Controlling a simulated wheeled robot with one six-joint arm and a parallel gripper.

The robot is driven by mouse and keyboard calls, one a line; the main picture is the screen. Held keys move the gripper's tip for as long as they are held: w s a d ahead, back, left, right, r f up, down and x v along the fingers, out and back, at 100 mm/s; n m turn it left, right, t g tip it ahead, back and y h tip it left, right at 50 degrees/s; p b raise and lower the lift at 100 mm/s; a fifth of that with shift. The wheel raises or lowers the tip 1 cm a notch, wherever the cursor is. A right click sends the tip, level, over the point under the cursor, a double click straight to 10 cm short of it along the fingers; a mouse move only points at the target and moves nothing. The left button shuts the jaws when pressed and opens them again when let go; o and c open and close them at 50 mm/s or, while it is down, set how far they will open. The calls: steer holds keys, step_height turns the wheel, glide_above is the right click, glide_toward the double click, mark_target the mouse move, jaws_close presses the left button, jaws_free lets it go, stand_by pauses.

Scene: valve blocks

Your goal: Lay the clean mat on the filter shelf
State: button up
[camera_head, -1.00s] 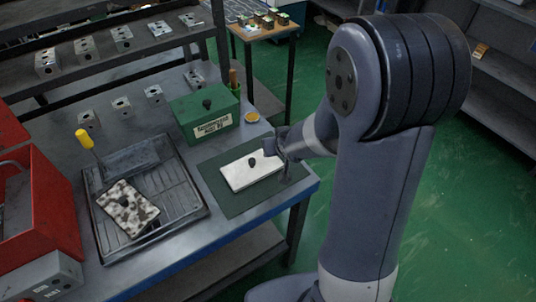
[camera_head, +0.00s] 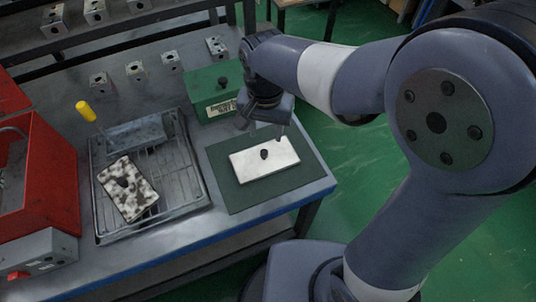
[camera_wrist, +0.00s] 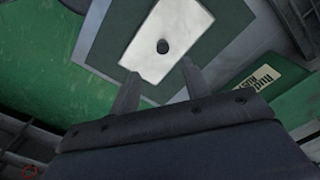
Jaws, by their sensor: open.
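The clean mat (camera_head: 264,160) is a white rectangle with a black knob in its middle. It lies flat on a dark green sheet (camera_head: 235,193) on the bench. My gripper (camera_head: 262,131) is open and empty, above the mat's far edge. In the wrist view the mat (camera_wrist: 165,32) lies beyond the open fingers (camera_wrist: 158,68), which do not hold it. A stained, brown-spotted mat (camera_head: 130,190) with a dark knob lies tilted on a wire-rack tray (camera_head: 180,178) to the left. I cannot tell which thing is the filter shelf.
A green lidded box (camera_head: 205,88) stands behind the sheet, close to my gripper. A red housing (camera_head: 40,180) stands at the far left. A yellow-handled tool (camera_head: 86,111) is at the tray's back corner. Several metal blocks (camera_head: 135,70) stand behind. The bench's blue front edge (camera_head: 175,255) is near.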

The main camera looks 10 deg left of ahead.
mark_target(264, 151)
steer(key=f, duration=0.8)
steer(key=shift+w+a+f, duration=0.15)
steer(key=shift+a+f, duration=0.1)
steer(key=shift+f, duration=0.05)
steer(key=shift+c, duration=0.5)
jaws_close()
